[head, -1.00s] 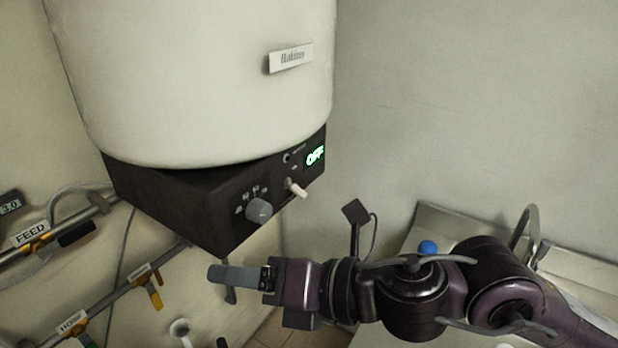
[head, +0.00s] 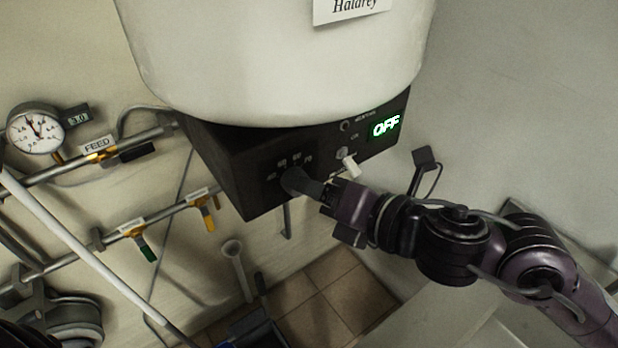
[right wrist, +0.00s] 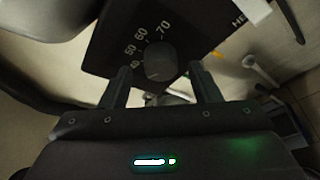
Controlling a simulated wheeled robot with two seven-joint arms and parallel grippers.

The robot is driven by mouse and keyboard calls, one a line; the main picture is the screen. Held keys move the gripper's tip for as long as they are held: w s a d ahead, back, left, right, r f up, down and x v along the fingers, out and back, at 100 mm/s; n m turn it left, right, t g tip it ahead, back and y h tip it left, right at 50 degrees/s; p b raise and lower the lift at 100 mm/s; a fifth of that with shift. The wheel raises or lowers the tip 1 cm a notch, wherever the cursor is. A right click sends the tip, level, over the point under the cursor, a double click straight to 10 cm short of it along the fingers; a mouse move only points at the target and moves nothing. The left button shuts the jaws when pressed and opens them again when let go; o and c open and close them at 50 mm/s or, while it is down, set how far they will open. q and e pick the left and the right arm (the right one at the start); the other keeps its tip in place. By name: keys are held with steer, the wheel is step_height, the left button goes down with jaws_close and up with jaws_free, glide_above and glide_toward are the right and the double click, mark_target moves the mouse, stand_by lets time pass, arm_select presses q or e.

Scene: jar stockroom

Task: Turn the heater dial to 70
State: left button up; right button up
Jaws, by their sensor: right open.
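The heater is a black box (head: 235,165) under a large white vessel. Its display (head: 385,126) reads OFF, and a white toggle switch (head: 349,165) sticks out of its front. In the right wrist view the round grey dial (right wrist: 160,58) sits below a printed scale from 40 to 70; I cannot tell where it points. My right gripper (head: 296,182) is at the dial and mostly hides it in the head view. Its open fingers (right wrist: 160,72) stand to either side of the dial's lower part, with no clear contact. My left gripper is not in view.
The white vessel (head: 270,65) with a name label (head: 352,8) sits above the box. Pipes with a FEED tag (head: 97,146), valve handles and a round gauge (head: 35,130) line the left wall. Tiled floor (head: 330,295) shows below.

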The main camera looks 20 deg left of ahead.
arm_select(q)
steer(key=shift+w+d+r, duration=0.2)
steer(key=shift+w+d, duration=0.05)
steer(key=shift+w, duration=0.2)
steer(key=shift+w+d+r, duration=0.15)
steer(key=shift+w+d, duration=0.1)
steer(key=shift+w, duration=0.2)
arm_select(e)
steer(key=shift+w+a+f, duration=0.2)
steer(key=shift+w+a, duration=0.1)
steer(key=shift+a, duration=0.3)
steer(key=shift+c, duration=0.9)
steer(key=c, duration=0.8)
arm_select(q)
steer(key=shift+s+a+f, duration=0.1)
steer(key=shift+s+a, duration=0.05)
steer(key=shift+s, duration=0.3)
